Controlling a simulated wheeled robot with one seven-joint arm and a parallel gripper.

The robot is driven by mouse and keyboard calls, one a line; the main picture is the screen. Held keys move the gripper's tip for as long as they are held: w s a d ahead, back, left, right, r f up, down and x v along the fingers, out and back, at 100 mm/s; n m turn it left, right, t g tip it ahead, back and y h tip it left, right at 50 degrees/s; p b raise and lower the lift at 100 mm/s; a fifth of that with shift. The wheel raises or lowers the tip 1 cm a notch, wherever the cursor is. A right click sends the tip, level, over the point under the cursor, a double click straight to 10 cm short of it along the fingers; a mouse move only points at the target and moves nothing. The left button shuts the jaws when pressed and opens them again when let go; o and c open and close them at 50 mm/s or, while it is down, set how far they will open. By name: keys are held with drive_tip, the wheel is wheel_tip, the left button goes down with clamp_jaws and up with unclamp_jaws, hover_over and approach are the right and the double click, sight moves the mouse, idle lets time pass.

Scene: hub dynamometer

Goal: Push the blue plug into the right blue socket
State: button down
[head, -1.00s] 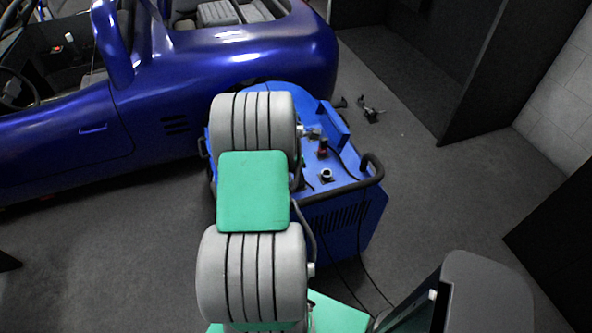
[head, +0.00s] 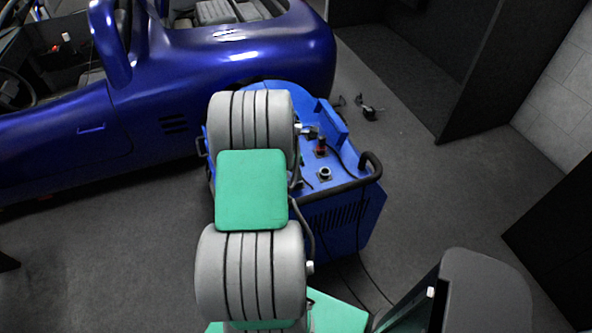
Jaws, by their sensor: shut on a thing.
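A blue machine (head: 345,222) stands beside the car, with fittings on its sloped top. A round, pale-rimmed fitting with a dark centre (head: 324,173) faces up near its front; it looks like a socket, but I cannot tell its colour coding. A red and dark fitting (head: 320,147) stands behind it, beside a small dark grey piece (head: 311,132). I cannot make out the blue plug or tell which fitting is the right blue socket. My grey and green arm reaches over the machine's left part. My gripper is hidden behind the arm links.
A black bar handle (head: 371,164) rises at the machine's right edge, and dark cables hang down its front. A blue car (head: 190,95) stands close behind and left. Small dark objects (head: 369,111) lie on the floor behind.

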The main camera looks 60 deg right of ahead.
drive_tip(key=shift+r+p, duration=1.7)
drive_tip(key=shift+r, duration=0.4)
